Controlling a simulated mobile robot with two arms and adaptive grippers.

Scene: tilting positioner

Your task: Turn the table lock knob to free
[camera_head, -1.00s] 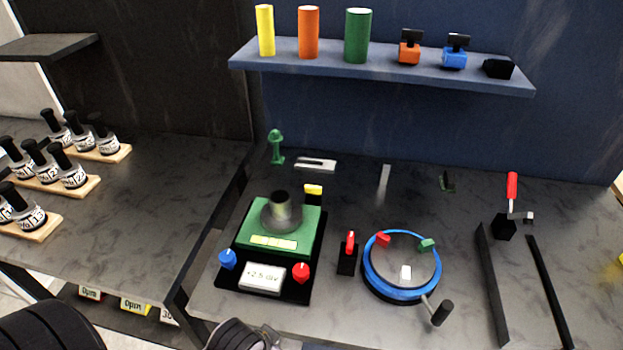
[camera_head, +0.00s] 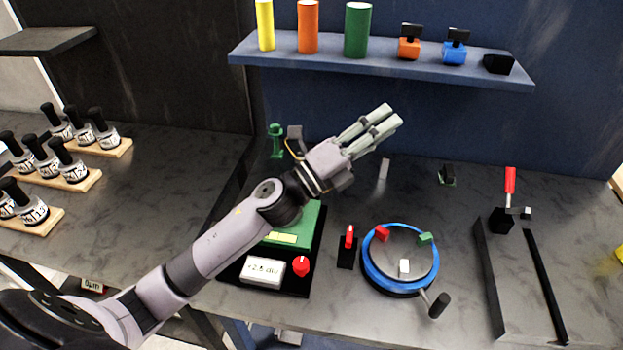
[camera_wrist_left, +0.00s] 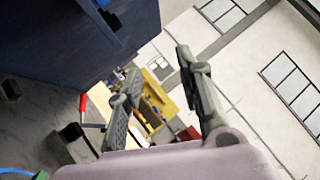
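No label marks the table lock knob. Candidates in the head view are a red knob (camera_head: 301,266) beside the display of the green-topped device (camera_head: 310,222) and a red lever-shaped knob (camera_head: 349,238) on a small black block, left of the blue-ringed round table (camera_head: 402,285). My left gripper (camera_head: 388,114) is raised above the back of the bench, pointing up and right, well away from both. Its two fingers stand apart and empty, also in the left wrist view (camera_wrist_left: 158,64). My right gripper is out of view.
A blue shelf (camera_head: 380,67) with cylinders and small blocks overhangs just behind the left gripper. A crank handle (camera_head: 438,304) sticks out of the round table's front. A red-handled lever (camera_head: 510,182) and dark rails (camera_head: 490,280) stand right. Bottles stand on the left bench.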

